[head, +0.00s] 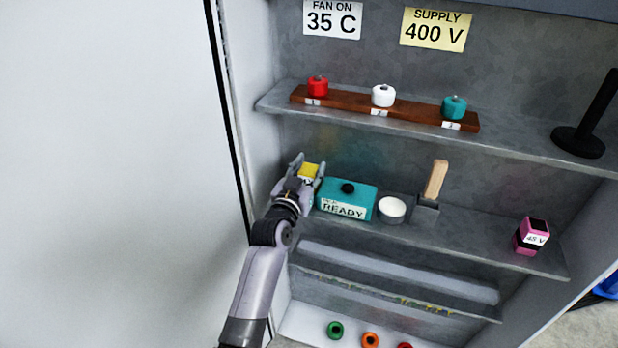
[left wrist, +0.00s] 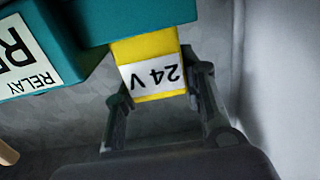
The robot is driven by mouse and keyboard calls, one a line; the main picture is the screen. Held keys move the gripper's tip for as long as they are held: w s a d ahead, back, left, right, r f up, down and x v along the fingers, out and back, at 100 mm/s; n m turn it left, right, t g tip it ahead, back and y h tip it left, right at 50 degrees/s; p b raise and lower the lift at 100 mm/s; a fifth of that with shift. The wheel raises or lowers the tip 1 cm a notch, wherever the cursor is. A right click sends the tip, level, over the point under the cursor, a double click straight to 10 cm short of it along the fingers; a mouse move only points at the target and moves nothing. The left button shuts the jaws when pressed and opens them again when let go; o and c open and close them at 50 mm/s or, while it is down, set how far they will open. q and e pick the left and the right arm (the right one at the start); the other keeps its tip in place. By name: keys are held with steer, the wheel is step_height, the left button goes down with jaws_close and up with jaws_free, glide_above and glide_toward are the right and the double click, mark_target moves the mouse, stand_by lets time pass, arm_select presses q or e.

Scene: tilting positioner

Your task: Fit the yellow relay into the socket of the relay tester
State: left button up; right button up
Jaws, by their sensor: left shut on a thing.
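The yellow relay (head: 310,169) is at the left end of the middle shelf, held in my left gripper (head: 308,164). In the left wrist view the relay (left wrist: 146,48) shows a white 24 V label, upside down, between the fingers of my left gripper (left wrist: 157,85). The teal relay tester (head: 362,200), with a black knob and a READY label, stands just right of the gripper. In the left wrist view the tester (left wrist: 130,14) borders the relay's far end. The socket is hidden, and I cannot tell whether the relay sits in it. My right gripper is not in view.
A white round dish (head: 392,210), a wooden-handled tool (head: 435,181) and a pink 48 V block (head: 531,237) stand right of the tester. The cabinet side wall (head: 240,110) is close on the left. The upper shelf (head: 390,128) runs above.

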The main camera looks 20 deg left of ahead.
arm_select(q)
steer(key=shift+f, duration=0.1)
steer(key=o, duration=1.2)
steer(key=shift+s, duration=0.1)
steer(key=s, duration=1.2)
steer(key=shift+a, duration=0.2)
steer(key=shift+w, duration=0.1)
